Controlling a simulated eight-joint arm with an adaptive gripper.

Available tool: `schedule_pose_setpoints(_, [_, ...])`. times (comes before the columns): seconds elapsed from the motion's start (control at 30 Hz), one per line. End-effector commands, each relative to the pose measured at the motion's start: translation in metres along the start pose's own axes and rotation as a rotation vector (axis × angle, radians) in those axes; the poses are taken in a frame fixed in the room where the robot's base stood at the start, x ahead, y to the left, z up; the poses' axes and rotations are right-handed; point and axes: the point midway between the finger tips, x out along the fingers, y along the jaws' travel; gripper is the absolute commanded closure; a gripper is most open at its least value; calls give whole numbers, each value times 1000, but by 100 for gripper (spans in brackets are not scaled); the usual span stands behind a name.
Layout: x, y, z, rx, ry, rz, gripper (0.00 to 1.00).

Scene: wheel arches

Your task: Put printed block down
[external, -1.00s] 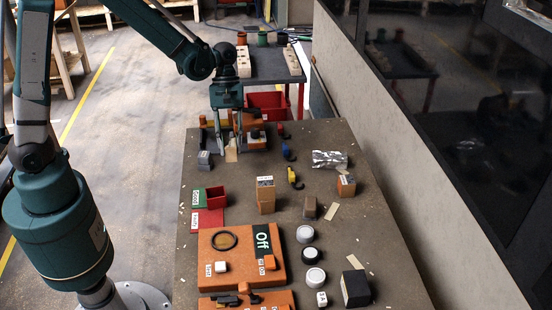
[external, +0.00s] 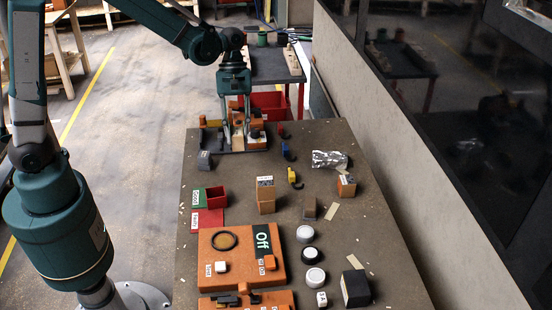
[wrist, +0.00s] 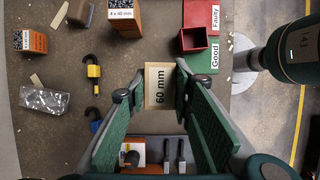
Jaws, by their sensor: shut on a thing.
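In the external view my gripper (external: 238,138) is at the far end of the table, over the dark tray (external: 209,141) with orange parts.
Nearby are an orange block (external: 266,205), hooks in yellow (external: 293,178) and blue (external: 287,150), and crumpled foil (external: 329,159). A large orange panel (external: 222,252) fills the front. Bare tabletop lies between them.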

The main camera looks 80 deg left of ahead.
Motion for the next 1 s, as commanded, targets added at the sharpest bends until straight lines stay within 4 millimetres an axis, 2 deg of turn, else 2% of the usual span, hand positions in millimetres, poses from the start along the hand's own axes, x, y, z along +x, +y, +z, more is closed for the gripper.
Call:
schedule_pose_setpoints(0.17, [5,26,16,2,3,-1,88])
schedule_pose_setpoints(0.37, [16,67,45,2,7,-1,88])
schedule_pose_setpoints(0.77, [48,155,126,-1,11,2,88])
schedule_pose_setpoints(1.0, [72,199,184,-2,10,3,88])
